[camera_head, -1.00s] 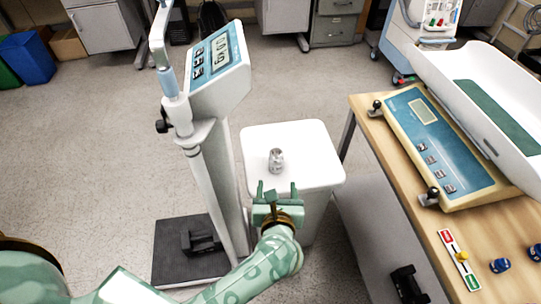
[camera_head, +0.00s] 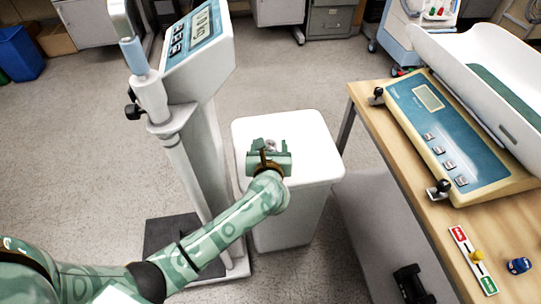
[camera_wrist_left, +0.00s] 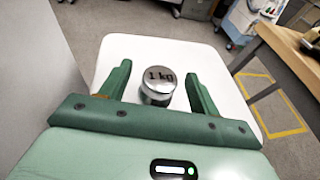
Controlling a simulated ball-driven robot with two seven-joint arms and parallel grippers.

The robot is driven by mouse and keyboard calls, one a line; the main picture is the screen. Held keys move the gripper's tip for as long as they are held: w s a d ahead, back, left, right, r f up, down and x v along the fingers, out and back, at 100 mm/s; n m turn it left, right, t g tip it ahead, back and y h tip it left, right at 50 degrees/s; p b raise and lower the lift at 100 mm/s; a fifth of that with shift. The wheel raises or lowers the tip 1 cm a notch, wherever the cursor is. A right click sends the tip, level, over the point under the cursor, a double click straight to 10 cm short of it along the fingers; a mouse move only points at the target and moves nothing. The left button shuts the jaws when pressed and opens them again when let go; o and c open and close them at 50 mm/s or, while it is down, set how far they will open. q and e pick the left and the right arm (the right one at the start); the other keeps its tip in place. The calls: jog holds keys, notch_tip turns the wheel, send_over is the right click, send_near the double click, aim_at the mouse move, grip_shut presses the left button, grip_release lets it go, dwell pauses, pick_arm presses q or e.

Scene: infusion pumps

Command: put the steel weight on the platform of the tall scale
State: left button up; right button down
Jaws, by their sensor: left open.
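The steel weight (camera_head: 271,144) stands on the white top of a bin-like stand (camera_head: 308,150). In the left wrist view the weight (camera_wrist_left: 157,84) is a shiny cylinder marked 1 kg. My left gripper (camera_head: 270,147) is open, with its green fingers on either side of the weight. In the wrist view the gripper (camera_wrist_left: 158,76) shows gaps between both fingers and the weight. The tall scale (camera_head: 192,165) stands to the left, with a display head. Its dark platform (camera_head: 165,232) is low at the floor, partly hidden by my left arm. My right gripper is out of view.
A wooden table (camera_head: 365,110) on the right holds a baby scale (camera_head: 455,140) with a white tray, a red-green strip (camera_head: 470,258) and a blue toy car (camera_head: 519,265). The tall scale's column rises close to the stand's left side.

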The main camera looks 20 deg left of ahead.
pick_arm(q)
jog(key=shift+w+a+f, duration=0.15)
jog(key=shift+w, duration=0.3)
grip_shut()
jog(key=shift+r, duration=0.25)
